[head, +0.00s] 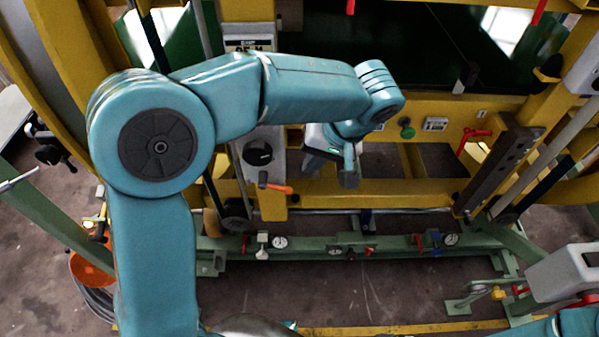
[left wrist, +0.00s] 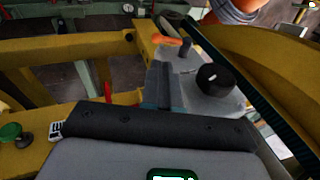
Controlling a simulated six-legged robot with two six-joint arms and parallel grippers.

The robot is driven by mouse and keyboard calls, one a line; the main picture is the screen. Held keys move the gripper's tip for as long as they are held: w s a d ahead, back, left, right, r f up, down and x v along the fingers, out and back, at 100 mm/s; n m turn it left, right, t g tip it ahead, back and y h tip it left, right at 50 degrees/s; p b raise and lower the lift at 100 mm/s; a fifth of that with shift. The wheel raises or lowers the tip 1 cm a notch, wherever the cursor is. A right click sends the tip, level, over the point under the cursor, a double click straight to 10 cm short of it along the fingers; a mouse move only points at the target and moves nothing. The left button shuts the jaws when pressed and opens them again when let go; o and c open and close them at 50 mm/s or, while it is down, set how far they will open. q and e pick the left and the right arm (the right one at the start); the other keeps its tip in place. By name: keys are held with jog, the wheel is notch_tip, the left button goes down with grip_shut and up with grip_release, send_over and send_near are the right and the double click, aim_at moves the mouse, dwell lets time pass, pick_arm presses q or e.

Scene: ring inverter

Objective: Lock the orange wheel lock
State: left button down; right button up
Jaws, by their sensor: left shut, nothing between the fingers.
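The orange lock handle (head: 275,187) sits on the lower part of a grey panel on the yellow frame, below a black round knob (head: 258,153). In the left wrist view the orange handle (left wrist: 168,38) lies beyond the fingertips, with the black knob (left wrist: 213,78) to the right. My left gripper (head: 347,178) is shut and empty, to the right of the handle and apart from it in the head view. In the left wrist view the closed fingers (left wrist: 158,85) point toward the panel. My right gripper is not in view.
A yellow beam (head: 370,195) runs beside the panel. A green button (head: 407,131) and a red handle (head: 474,137) are on the frame to the right. A green rail (head: 390,243) with gauges crosses below. Bare floor (head: 350,290) shows in front.

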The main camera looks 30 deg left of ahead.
pick_arm(q)
jog(key=shift+w+a+r, duration=0.15)
jog(key=shift+a+r, duration=0.1)
jog(key=shift+r, duration=0.55)
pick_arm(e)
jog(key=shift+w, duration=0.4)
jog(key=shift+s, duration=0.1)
pick_arm(q)
send_near(282, 188)
jog(key=x, duration=0.6)
jog(key=shift+a+f, duration=0.15)
jog(key=shift+f, duration=0.25)
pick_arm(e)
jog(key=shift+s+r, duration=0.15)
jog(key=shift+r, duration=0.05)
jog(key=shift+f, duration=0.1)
